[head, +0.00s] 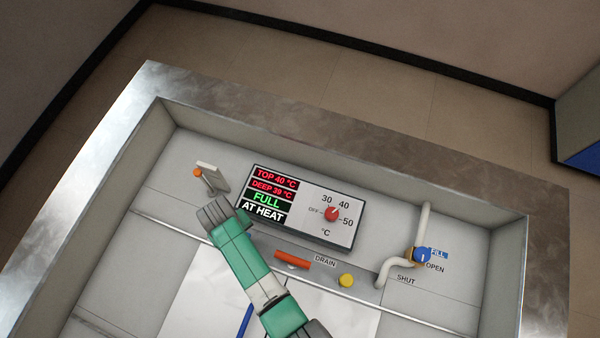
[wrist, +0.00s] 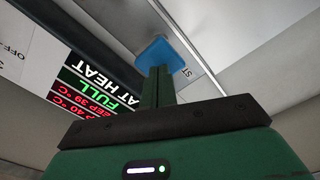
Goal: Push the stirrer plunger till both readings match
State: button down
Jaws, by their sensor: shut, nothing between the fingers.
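The panel (head: 318,234) reads TOP 40 °C in red and DEEP 39 °C in red, so the two readings differ by one degree. Below them it shows FULL in green and AT HEAT in white. The same readout (wrist: 95,92) appears upside down in the wrist view. A blue square pad (wrist: 165,50), apparently the stirrer plunger's top, lies just beyond my fingertips there, beside a label partly reading "ST". My gripper (head: 210,212) is shut and empty, left of the panel. Its fingers (wrist: 156,80) overlap the pad's near edge; contact cannot be told. My gripper hides that spot in the head view.
Right of the readout is a red dial (head: 331,214). An orange DRAIN handle (head: 292,260) and yellow knob (head: 346,281) sit below the panel. An orange ball (head: 197,172) on a pale bracket is behind my gripper.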

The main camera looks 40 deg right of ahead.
notch_tip(320, 180, up, 5)
jog(key=p, duration=0.5)
jog(key=shift+r, duration=0.1)
